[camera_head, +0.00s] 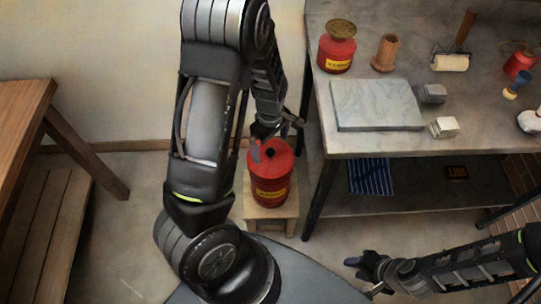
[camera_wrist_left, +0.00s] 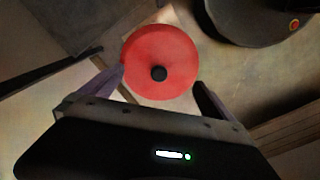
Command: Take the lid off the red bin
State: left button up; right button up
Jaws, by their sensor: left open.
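The red bin (camera_head: 270,188) stands upright on a small wooden stool in the head view, with a yellow label on its side. Its red lid (camera_head: 271,160) is on top and has a black knob. The lid also shows from above in the left wrist view (camera_wrist_left: 155,50), with the black knob (camera_wrist_left: 158,73) near its lower edge. My left gripper (camera_head: 268,142) is just above the lid. Its fingers are open on either side of the lid in the left wrist view, with nothing held. My right gripper (camera_head: 366,270) is low at the lower right, away from the bin; its jaw state is unclear.
The small wooden stool (camera_head: 286,213) stands beside a workbench (camera_head: 430,130). A wooden table (camera_head: 25,100) is at left. Floor between is clear.

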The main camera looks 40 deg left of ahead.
aim_at(271, 151)
pick_arm(q)
notch_tip(271, 151, down, 4)
jog(key=shift+w+f, duration=0.1)
jog(key=shift+f, duration=0.05)
dwell(0.6)
grip_shut()
dwell(1.0)
